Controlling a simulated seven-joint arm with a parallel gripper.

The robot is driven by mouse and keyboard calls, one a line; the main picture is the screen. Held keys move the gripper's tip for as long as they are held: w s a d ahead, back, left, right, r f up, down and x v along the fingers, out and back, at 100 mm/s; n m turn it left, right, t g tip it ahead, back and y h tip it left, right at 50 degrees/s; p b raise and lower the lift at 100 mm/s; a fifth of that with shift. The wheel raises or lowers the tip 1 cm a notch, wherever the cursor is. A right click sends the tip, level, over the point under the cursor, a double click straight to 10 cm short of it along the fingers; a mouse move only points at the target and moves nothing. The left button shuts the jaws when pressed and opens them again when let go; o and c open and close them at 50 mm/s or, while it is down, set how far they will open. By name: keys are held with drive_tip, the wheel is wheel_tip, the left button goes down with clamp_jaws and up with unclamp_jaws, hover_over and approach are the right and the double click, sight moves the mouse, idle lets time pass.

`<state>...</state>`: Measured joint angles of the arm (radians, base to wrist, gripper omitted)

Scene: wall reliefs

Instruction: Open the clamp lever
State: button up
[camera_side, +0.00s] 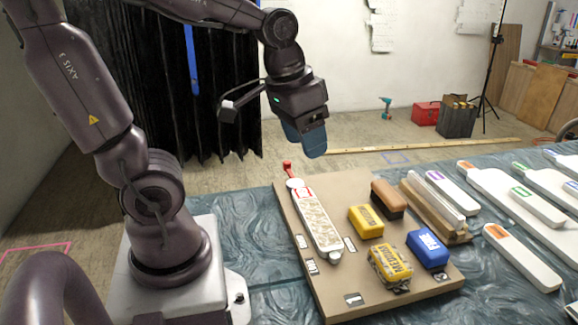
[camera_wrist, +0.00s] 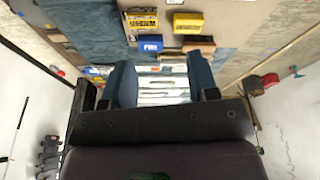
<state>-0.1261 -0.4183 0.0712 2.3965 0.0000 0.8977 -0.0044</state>
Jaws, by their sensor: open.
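A long pale sander-like tool (camera_side: 318,222) with a speckled strip lies on the tan board (camera_side: 372,302). A red lever (camera_side: 289,170) sticks up at its far end, which I take to be the clamp lever. My gripper (camera_side: 305,150), with blue fingers, hangs in the air above and beyond the lever, apart from it and touching nothing. In the wrist view my gripper's fingers (camera_wrist: 164,74) stand apart with nothing held between them. I cannot make out the lever in the wrist view.
Yellow blocks (camera_side: 365,221), a blue block (camera_side: 428,248) and a brown block (camera_side: 388,199) sit on the board. A wooden holder (camera_side: 430,208) lies along its right side. Several white panels (camera_side: 522,256) cover the table on the right. The air around my gripper is clear.

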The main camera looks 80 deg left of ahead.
drive_tip(key=w+a+f+n+g, duration=0.1)
drive_tip(key=w+a+f+n, duration=0.2)
drive_tip(key=a, duration=0.3)
drive_tip(key=w+a+f+n+g, duration=0.2)
drive_tip(key=w+a+f+n, duration=0.15)
drive_tip(key=a, duration=0.35)
drive_tip(key=n+g+y, duration=0.2)
drive_tip(key=n+y, duration=0.2)
drive_tip(key=n, duration=1)
approach(288, 162)
drive_tip(key=x, duration=1)
clamp_jaws()
